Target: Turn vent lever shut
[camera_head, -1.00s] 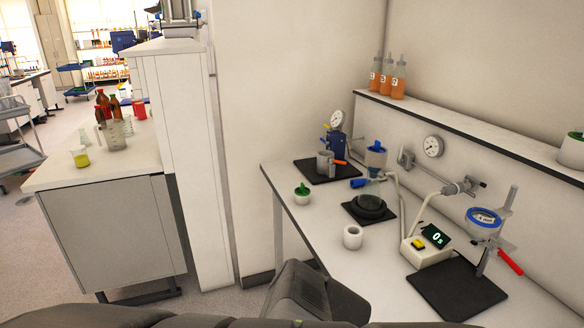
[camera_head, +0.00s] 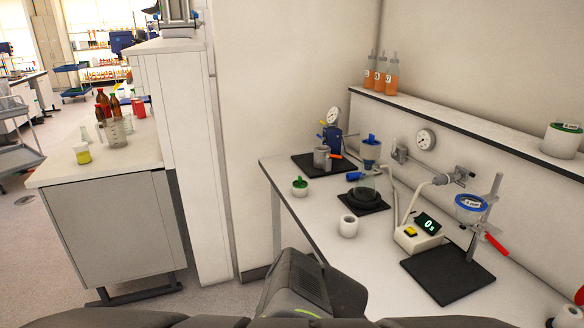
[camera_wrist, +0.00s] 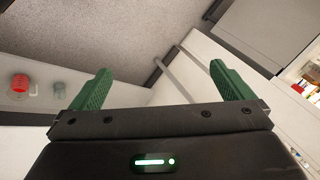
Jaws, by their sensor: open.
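In the head view the lab bench (camera_head: 350,232) carries several fittings, and I cannot tell for sure which is the vent lever. An orange lever (camera_head: 335,156) sticks out beside the blue pump-like device (camera_head: 333,138) at the far left of the bench. A red handle (camera_head: 496,244) sticks out low on the metal stand (camera_head: 483,215) at the right. A blue fitting (camera_head: 354,177) sits beside the dark-based flask (camera_head: 367,186). My gripper (camera_wrist: 160,78) is open and empty in the wrist view, its two green fingers wide apart, with no lever between them.
A wall shelf (camera_head: 450,118) holds orange bottles (camera_head: 381,72). A red-topped item (camera_wrist: 20,84) shows at the wrist view's left. Floor (camera_head: 220,298) is clear at left.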

